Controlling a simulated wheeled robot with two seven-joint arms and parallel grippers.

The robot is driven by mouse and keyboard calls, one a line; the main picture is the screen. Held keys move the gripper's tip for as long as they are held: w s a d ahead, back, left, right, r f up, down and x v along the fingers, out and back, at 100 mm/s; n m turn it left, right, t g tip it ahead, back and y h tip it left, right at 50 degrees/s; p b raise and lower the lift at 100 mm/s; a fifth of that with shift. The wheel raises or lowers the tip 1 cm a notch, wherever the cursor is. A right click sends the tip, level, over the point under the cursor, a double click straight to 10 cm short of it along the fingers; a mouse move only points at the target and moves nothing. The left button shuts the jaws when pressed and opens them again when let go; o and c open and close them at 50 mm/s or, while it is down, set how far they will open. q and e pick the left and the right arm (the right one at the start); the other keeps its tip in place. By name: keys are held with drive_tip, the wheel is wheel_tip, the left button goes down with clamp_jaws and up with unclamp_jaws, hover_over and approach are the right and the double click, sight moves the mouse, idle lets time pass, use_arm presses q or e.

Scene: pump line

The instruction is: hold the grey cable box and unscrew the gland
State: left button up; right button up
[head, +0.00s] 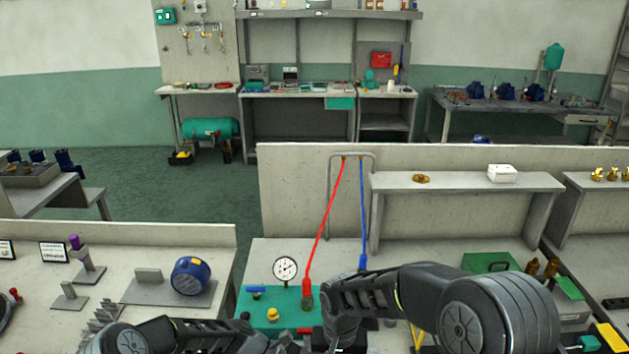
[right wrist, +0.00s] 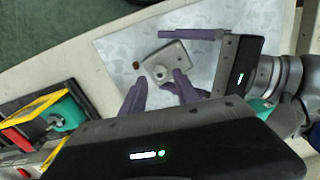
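The grey cable box (right wrist: 178,54) lies tilted on a pale speckled mat (right wrist: 112,48) in the right wrist view. A round light fitting (right wrist: 160,72) sits on its face; a small brown piece (right wrist: 137,65) lies at its left end. I cannot tell which is the gland. My right gripper (right wrist: 159,76) comes from below, with purple fingers apart on either side of the fitting. My left gripper (right wrist: 163,60) comes from the right; its fingers look wide apart, one above the box, the lower partly hidden. Neither clearly touches the box. In the head view my arms hide this spot.
A teal panel (head: 262,318) with a white gauge (head: 285,269) and red and blue hoses stands ahead. A blue motor (head: 190,276) is on the left bench. A green box (head: 490,262) lies at right. A yellow and red fixture (right wrist: 38,122) is left of my right gripper.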

idle(0.5)
drive_tip(key=m, duration=0.4)
drive_tip(key=shift+m, duration=0.3)
drive_tip(key=m, duration=0.8)
drive_tip(key=shift+m, duration=0.3)
drive_tip(key=m, duration=0.4)
drive_tip(key=shift+f, duration=1.6)
drive_tip(key=shift+c, duration=0.5)
